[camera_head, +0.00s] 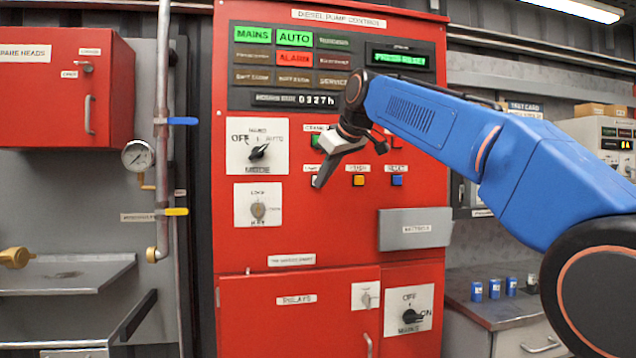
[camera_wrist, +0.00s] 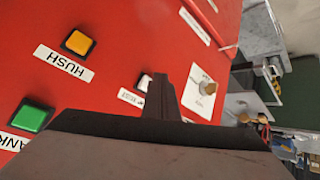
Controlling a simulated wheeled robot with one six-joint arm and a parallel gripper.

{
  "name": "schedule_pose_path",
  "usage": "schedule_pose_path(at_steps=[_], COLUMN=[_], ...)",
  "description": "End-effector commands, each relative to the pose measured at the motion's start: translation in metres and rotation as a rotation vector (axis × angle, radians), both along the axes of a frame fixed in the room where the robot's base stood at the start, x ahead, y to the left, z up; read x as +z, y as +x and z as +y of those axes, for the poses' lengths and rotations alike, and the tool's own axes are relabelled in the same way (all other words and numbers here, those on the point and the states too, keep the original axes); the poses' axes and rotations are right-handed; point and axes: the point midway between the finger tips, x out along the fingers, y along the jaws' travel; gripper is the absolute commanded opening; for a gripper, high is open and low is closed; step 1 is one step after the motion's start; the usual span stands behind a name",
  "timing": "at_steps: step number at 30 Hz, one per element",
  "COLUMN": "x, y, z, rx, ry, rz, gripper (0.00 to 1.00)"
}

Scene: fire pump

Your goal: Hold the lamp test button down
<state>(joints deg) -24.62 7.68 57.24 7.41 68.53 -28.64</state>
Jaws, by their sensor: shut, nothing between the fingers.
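The lamp test button (camera_wrist: 145,82) is a small white square button on the red panel. In the wrist view it shows just beside my gripper's fingers, partly covered by them, above a label ending in "TEST" (camera_wrist: 131,97).
A yellow hush button (camera_head: 358,180) and a blue reset button (camera_head: 397,180) sit to the right. A green crank button (camera_wrist: 32,116) is above, partly behind my wrist. A mode selector (camera_head: 258,152) and key switch (camera_head: 258,209) are left. A grey box (camera_head: 415,229) sticks out lower right.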

Motion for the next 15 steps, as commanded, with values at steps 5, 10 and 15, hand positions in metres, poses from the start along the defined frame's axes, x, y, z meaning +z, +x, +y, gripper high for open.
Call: schedule_pose_path(at_steps=[5,10,15], x=[0.0000,0.0001,0.0002], y=[0.0005,0.0046,0.0082], z=[0.0002,0.0014,0.0025], rx=[0.000,0.000,0.000], ry=[0.000,0.000,0.000], rz=[0.000,0.000,0.000], gripper=[0.00,0.00,0.00])
